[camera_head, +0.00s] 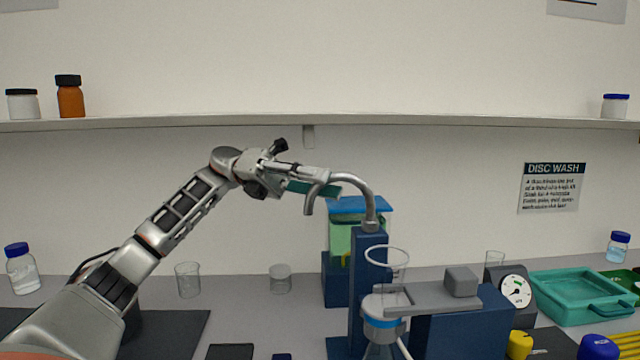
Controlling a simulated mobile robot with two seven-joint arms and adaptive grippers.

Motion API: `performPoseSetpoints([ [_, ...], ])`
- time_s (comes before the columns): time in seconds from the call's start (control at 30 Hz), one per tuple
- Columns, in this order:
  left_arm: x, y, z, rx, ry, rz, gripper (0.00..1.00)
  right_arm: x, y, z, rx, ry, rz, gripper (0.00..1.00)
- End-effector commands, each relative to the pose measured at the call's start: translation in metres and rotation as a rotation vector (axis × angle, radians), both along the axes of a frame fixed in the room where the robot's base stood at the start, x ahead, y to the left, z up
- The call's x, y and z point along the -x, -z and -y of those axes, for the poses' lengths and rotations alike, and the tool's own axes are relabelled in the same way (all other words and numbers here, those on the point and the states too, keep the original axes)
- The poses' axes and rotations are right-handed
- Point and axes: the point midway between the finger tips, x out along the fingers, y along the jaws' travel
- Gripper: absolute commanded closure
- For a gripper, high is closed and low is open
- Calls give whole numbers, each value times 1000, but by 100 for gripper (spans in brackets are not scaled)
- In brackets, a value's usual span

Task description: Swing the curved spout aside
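The curved spout (360,187) is a grey tube. It rises from the top of a dark blue post (369,290), arches to the left and ends in a downturned tip. My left gripper (318,184) is at the spout's left end, its fingers pointing right. A finger with a green pad overlaps the downturned part in the picture. Whether the fingers are closed on the tube or only beside it I cannot tell. My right gripper is out of view.
A glass funnel (386,262) stands right of the post, by a grey clamp arm (440,297). A green container with a blue lid (358,205) is behind the post. A dial gauge (515,291) and a teal tray (570,299) are to the right. Beakers (188,280) stand left.

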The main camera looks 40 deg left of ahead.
Motion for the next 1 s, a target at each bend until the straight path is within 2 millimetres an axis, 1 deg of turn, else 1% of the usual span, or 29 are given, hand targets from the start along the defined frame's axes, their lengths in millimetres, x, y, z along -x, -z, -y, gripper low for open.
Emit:
performPoseSetpoints([
  [0.17, 0, 1, -3, -1, 1, -1, 72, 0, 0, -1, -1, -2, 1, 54],
  [0.27, 0, 0, -13, 0, -1, -1, 72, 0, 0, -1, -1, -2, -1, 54],
  [0.37, 1, 0, -30, 0, -3, -2, 72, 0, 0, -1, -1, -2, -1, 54],
  [0.6, 4, -1, -81, 1, -4, 0, 72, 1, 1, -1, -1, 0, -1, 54],
  [0.7, 5, -1, -97, 2, -3, 1, 72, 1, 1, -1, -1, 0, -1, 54],
  [0.83, 6, 0, -110, -1, -2, 1, 72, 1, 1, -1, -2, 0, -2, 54],
  [1.0, 7, 0, -119, 0, 0, -1, 72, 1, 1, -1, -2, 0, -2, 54],
])
